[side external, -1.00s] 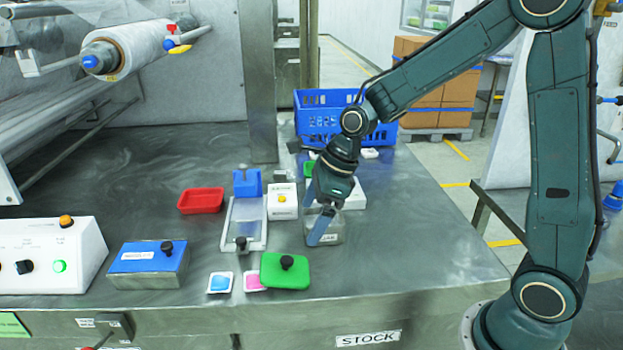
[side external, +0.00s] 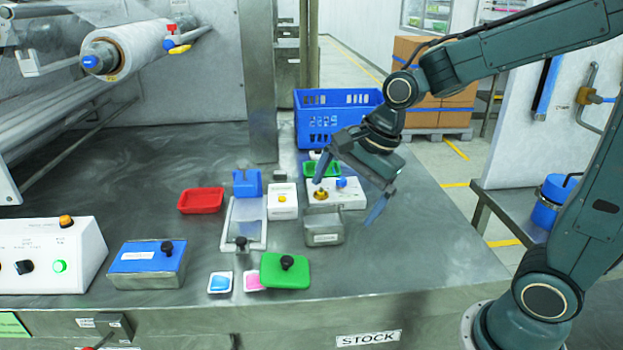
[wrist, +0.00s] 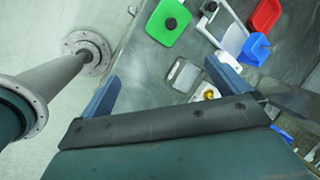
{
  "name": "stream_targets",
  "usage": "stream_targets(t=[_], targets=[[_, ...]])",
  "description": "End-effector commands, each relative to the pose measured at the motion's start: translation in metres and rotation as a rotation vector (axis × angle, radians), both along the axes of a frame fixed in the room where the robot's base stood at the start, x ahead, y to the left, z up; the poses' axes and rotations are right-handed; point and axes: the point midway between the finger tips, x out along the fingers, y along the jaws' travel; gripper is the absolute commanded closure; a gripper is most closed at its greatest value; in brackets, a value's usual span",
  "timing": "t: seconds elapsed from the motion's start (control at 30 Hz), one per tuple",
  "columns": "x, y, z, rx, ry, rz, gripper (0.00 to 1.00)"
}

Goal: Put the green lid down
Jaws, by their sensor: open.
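The green lid (side external: 286,271), with a black knob on top, lies flat on the steel table near its front edge. The lid also shows at the top of the wrist view (wrist: 169,21). My gripper (side external: 345,203) is open and empty, above the table at the right, behind and to the right of the lid and well apart from it. Its two blue fingers are spread wide. An open steel box (side external: 323,238) with a label stands on the table between the lid and my gripper.
A blue-lidded steel box (side external: 148,259) and a blue-marked packet (side external: 220,282) are left of the lid. A sliding frame (side external: 244,222), red tray (side external: 201,200), white box (side external: 283,201) and blue crate (side external: 334,118) stand farther back. The table's right front is clear.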

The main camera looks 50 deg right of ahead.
Motion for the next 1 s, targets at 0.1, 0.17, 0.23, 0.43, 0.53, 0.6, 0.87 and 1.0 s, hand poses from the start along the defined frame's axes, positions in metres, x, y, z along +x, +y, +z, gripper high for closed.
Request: stream_targets(t=[0.1, 0.17, 0.23, 0.43, 0.53, 0.6, 0.87, 1.0], targets=[[-0.018, -0.003, 0.014, -0.087, -0.049, 0.164, 0.0], [-0.027, -0.004, 0.019, -0.132, -0.068, 0.248, 0.0], [-0.038, -0.006, 0.025, -0.185, -0.091, 0.344, 0.0], [-0.069, -0.011, 0.039, -0.335, -0.146, 0.617, 0.0], [-0.084, -0.013, 0.044, -0.41, -0.169, 0.751, 0.0], [-0.095, -0.015, 0.047, -0.463, -0.183, 0.845, 0.0], [-0.133, -0.022, 0.053, -0.645, -0.222, 1.171, 0.0], [-0.146, -0.025, 0.054, -0.711, -0.231, 1.29, 0.0]])
